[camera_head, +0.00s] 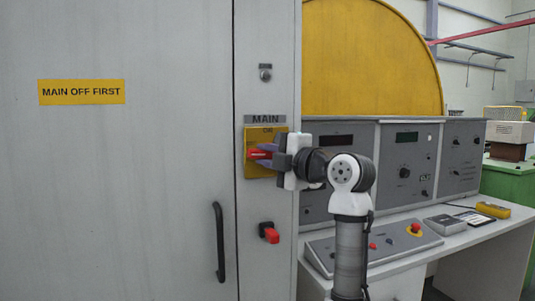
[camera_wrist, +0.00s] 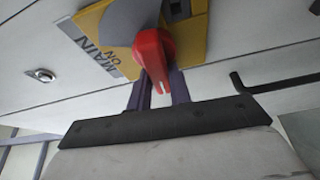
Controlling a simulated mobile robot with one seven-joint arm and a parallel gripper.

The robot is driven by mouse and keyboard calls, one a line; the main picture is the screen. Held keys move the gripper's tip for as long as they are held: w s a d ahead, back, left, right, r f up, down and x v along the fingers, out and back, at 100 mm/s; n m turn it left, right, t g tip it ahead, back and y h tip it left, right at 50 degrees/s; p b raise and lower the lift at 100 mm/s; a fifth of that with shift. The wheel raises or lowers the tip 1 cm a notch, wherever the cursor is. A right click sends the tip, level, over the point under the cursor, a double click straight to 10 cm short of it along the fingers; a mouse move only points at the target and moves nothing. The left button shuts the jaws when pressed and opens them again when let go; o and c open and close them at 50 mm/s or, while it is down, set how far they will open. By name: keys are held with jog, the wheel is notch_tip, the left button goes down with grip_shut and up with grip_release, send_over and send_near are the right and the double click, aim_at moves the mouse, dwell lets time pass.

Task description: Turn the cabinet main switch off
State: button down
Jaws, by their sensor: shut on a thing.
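The main switch is a red handle (camera_head: 258,154) on a yellow plate (camera_head: 254,172), under a "MAIN" label (camera_head: 265,119) on the cabinet's narrow right panel. "ON" is printed at the plate's top. In the wrist view the red handle (camera_wrist: 152,52) crosses a grey disc on the yellow plate (camera_wrist: 196,42). The handle looks about level, its end pointing left in the head view. My gripper (camera_head: 266,152) is at the switch, its purple fingers shut on the handle. In the wrist view my gripper (camera_wrist: 158,88) has a finger either side of the handle, which hides part of them.
A "MAIN OFF FIRST" sign (camera_head: 81,92) is on the cabinet door (camera_head: 120,190), which has a black pull handle (camera_head: 219,242). A smaller red switch (camera_head: 269,232) sits below the main switch. A control desk (camera_head: 385,249) stands at the right, behind my arm.

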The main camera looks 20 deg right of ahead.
jog(key=shift+d+n, duration=0.15)
jog(key=shift+n, duration=0.25)
jog(key=c, duration=1.3)
grip_release()
jog(key=shift+w+f, duration=0.1)
jog(key=b+v, duration=0.3)
jog(key=v, duration=1)
jog(key=shift+s+d, duration=0.2)
jog(key=shift+s, duration=0.15)
